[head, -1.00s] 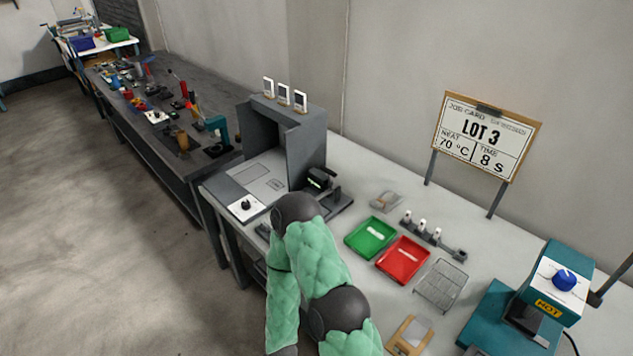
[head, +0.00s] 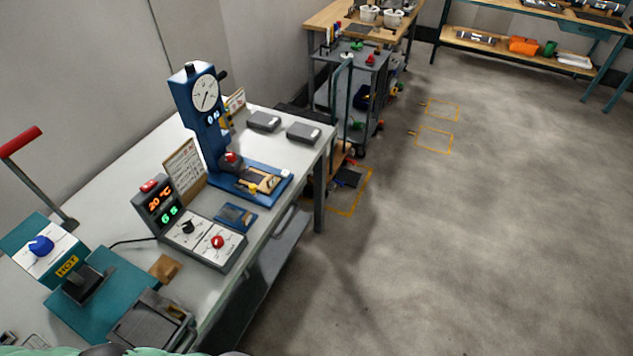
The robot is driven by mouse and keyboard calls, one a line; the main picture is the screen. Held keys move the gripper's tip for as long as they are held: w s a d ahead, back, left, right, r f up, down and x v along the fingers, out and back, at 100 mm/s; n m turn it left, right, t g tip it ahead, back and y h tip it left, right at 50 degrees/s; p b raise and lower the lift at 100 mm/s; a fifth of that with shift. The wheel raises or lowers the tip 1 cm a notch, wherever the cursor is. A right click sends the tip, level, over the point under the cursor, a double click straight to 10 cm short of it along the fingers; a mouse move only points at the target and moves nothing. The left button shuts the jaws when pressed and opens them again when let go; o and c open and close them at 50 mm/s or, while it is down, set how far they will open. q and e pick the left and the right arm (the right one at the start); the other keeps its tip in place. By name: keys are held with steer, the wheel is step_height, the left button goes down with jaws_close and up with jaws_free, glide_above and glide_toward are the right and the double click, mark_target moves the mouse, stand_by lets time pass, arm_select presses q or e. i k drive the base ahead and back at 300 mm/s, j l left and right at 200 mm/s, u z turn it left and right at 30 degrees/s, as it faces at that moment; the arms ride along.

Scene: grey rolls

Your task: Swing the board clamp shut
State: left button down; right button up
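No part in view is clearly the board clamp. A blue gauge stand (head: 200,125) is upright on the bench, with a round dial near its top. A tan-framed plate (head: 258,181) with a yellow knob (head: 252,189) lies on its blue base; I cannot tell if this is a clamp. A teal press (head: 70,272) marked HOT, with a blue dial, stands at the left. A dark grey hinged-looking block (head: 150,322) is in front of it. Neither gripper shows; only a bit of my green-sleeved arm is at the bottom edge.
A red-handled lever (head: 35,175) rises at the left. Two grey boxes (head: 303,132) sit at the bench's far end. A grey cart (head: 350,85) stands beyond it. The floor (head: 480,240) at right is open.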

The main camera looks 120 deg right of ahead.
mark_target(252, 188)
steer(key=k+z, duration=0.2)
steer(key=z, duration=3.05)
